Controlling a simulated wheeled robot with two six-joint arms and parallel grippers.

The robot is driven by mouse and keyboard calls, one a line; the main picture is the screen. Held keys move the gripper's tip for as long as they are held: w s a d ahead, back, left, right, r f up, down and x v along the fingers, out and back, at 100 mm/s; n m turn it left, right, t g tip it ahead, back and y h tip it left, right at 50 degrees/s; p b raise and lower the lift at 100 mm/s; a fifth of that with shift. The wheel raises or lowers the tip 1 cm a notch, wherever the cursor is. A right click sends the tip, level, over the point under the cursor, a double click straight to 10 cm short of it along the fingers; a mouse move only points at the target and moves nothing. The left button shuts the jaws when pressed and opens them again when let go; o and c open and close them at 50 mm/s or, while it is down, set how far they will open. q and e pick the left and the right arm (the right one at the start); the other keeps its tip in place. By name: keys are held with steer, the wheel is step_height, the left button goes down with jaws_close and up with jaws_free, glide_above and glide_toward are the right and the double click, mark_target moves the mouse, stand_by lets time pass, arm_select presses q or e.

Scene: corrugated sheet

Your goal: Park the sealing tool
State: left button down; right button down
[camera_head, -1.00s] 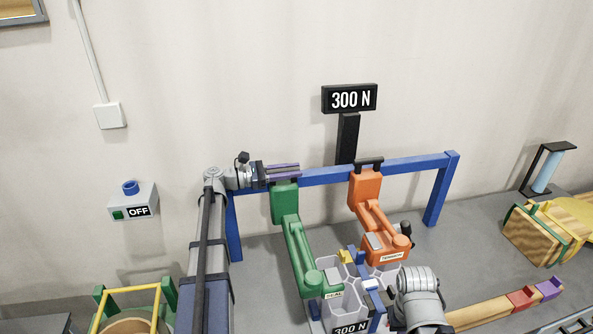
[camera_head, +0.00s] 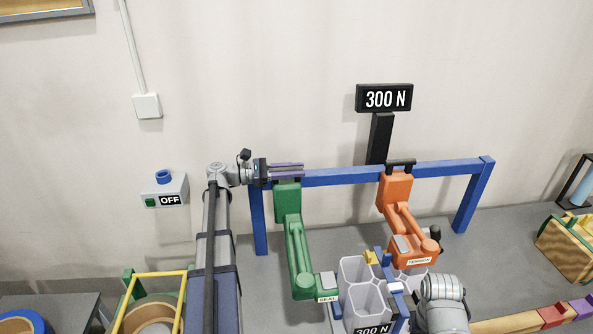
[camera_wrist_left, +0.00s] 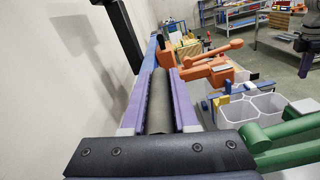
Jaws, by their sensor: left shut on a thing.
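The green sealing tool (camera_head: 295,240), labelled SEAL, hangs in front of the blue rail (camera_head: 345,175) near its left post. Its upper block is at rail height and its lower end is left of the pale hexagonal cups. My left gripper (camera_head: 300,171) is at the tool's top, its purple fingers lying along the rail. In the left wrist view the fingers (camera_wrist_left: 160,105) are shut on a grey bar, the tool's handle. Whether the tool's top touches the rail is hidden. My right gripper is not in view; only a grey part of that arm shows.
An orange tool (camera_head: 397,225) labelled TENSION hangs further right on the rail. Hexagonal cups (camera_head: 362,303) stand below. A 300 N display (camera_head: 384,98) stands behind. A switch box (camera_head: 165,192) reads OFF. The rail between the tools is clear.

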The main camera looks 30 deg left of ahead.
arm_select(q)
steer(key=c, duration=1)
jaws_free()
steer(key=shift+s+a, duration=0.15)
steer(key=shift+a, duration=0.05)
steer(key=shift+c, duration=0.2)
steer(key=o, duration=0.3)
steer(key=shift+s+a, duration=0.1)
steer(key=shift+o, duration=0.3)
steer(key=v, duration=0.7)
steer(key=shift+s+a, duration=0.2)
steer(key=shift+a, duration=0.05)
